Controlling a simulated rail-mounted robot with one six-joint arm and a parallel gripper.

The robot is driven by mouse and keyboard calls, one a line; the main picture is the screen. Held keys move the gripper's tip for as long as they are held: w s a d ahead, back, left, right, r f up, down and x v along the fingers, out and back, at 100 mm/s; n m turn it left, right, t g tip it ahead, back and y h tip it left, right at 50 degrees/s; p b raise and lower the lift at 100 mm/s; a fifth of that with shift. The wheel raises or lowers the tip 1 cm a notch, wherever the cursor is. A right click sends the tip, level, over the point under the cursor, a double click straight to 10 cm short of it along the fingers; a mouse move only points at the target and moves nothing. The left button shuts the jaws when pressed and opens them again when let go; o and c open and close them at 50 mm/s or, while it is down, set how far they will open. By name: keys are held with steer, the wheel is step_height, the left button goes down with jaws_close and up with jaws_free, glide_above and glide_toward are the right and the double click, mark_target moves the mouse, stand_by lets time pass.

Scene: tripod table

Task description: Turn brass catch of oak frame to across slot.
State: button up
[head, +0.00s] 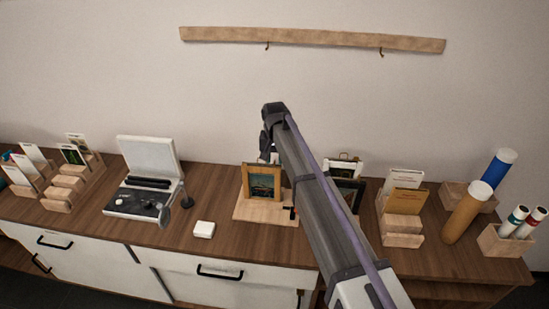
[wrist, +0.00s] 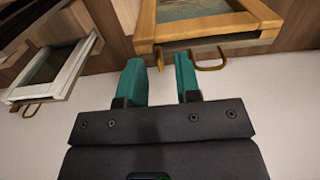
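The oak frame (head: 262,180) stands upright on a pale wooden board in the head view. In the wrist view, part of the oak frame (wrist: 200,28) fills the top, with its edge towards my gripper. A small brass piece (wrist: 157,57), which looks like the catch, sticks out from that edge. A curved brass loop (wrist: 211,67) projects to its right. I cannot tell how the catch lies relative to the slot. My gripper (wrist: 159,62) is open, its teal fingers apart. The small brass piece appears between the fingertips; contact is unclear. The head view hides the fingers.
A white frame (wrist: 52,72) with a brass hook is left in the wrist view. A dark frame (head: 346,190) stands partly behind my arm. A card holder (head: 402,225) and tubes (head: 467,212) stand right; a white device (head: 143,190) and small white box (head: 204,229) stand left.

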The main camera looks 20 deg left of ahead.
step_height(320, 180, up, 10)
steer(key=p, duration=0.9)
steer(key=shift+r, duration=0.15)
